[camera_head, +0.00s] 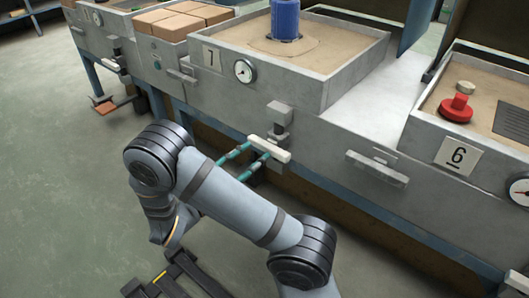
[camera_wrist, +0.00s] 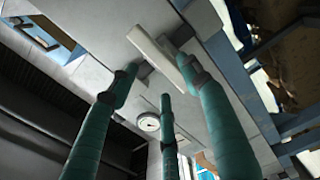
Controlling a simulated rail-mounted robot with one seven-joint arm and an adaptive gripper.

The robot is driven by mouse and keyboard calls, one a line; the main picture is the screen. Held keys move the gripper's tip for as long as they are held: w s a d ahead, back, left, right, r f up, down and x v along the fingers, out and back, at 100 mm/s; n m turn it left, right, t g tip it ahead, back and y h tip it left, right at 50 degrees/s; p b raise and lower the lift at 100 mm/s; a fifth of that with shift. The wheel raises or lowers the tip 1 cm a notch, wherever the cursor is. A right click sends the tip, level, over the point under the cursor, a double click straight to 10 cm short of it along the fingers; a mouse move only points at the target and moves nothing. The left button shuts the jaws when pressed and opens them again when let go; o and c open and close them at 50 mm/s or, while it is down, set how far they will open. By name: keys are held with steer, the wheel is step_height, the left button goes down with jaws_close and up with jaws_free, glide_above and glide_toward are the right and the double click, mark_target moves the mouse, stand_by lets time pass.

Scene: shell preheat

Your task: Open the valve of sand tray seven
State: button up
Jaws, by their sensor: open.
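Sand tray seven (camera_head: 300,83) is a grey box of sand marked with a "7" plate (camera_head: 211,57). Below its front wall, a pale bar-shaped valve handle (camera_head: 269,149) sits under a grey bracket; the bar also shows in the wrist view (camera_wrist: 160,50). My gripper (camera_head: 254,151) has green fingers and is open at the near side of the bar. In the wrist view my gripper (camera_wrist: 158,64) has its outer fingertips on either side of the bar. I cannot tell whether they touch it.
A round gauge (camera_head: 244,71) is on the tray's front, and a blue cylinder (camera_head: 285,19) stands in its sand. A grey ledge (camera_head: 377,167) juts out between. Open floor (camera_head: 60,200) lies at the left.

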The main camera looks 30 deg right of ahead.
mark_target(266, 148)
steer(key=shift+b+x, duration=0.65)
steer(key=shift+x, duration=2)
steer(key=c, duration=0.3)
jaws_close()
